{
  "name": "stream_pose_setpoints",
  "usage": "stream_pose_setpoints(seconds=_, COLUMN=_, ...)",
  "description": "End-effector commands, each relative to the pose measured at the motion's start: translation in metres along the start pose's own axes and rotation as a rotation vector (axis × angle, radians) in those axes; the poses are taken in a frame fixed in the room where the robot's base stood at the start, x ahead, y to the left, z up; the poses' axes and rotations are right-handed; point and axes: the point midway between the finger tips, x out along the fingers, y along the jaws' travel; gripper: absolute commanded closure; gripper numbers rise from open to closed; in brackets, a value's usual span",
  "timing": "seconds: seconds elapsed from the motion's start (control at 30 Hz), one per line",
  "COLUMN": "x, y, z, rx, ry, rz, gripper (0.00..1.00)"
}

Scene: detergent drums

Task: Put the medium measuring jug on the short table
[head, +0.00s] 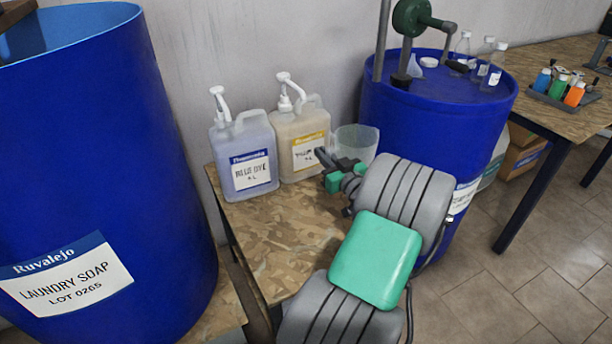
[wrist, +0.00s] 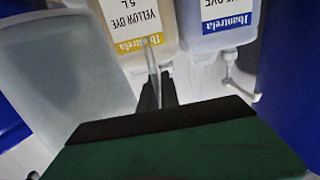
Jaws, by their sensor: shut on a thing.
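A translucent measuring jug (head: 358,141) is over the back right of the wooden table (head: 290,232), beside the yellow dye bottle. My gripper (head: 322,157) is at its left side. In the wrist view the jug (wrist: 62,75) fills the left, and my gripper (wrist: 155,85) is shut on a thin pale part, seemingly the jug's handle. The jug's base is hidden behind my arm in the head view, so I cannot tell whether it touches the table. Another wooden table (head: 570,82) stands at the far right.
Blue dye (head: 244,160) and yellow dye (head: 302,140) pump bottles stand at the table's back. A blue laundry soap drum (head: 90,170) is at left. Another blue drum (head: 415,120) with a pump and glass bottles is behind my arm. The table's front is clear.

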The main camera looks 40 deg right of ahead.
Motion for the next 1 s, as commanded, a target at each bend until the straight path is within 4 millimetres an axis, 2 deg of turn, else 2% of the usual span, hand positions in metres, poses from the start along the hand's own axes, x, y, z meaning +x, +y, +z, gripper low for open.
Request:
stream_pose_setpoints(seconds=0.17, x=0.050, y=-0.002, z=0.024, rx=0.002, ry=-0.003, rz=-0.005, gripper=1.00)
stream_pose_setpoints(seconds=0.2, x=0.058, y=-0.003, z=0.035, rx=0.006, ry=-0.006, rz=-0.005, gripper=1.00)
stream_pose_setpoints(seconds=0.3, x=0.077, y=-0.002, z=0.059, rx=0.006, ry=-0.006, rz=-0.004, gripper=1.00)
stream_pose_setpoints(seconds=0.4, x=0.090, y=-0.003, z=0.074, rx=0.005, ry=-0.006, rz=-0.004, gripper=1.00)
stream_pose_setpoints(seconds=0.57, x=0.101, y=-0.006, z=0.085, rx=0.003, ry=-0.002, rz=-0.005, gripper=1.00)
stream_pose_setpoints(seconds=0.7, x=0.098, y=-0.007, z=0.107, rx=0.001, ry=0.000, rz=-0.003, gripper=1.00)
stream_pose_setpoints(seconds=1.0, x=0.097, y=-0.007, z=0.110, rx=-0.002, ry=0.003, rz=-0.002, gripper=1.00)
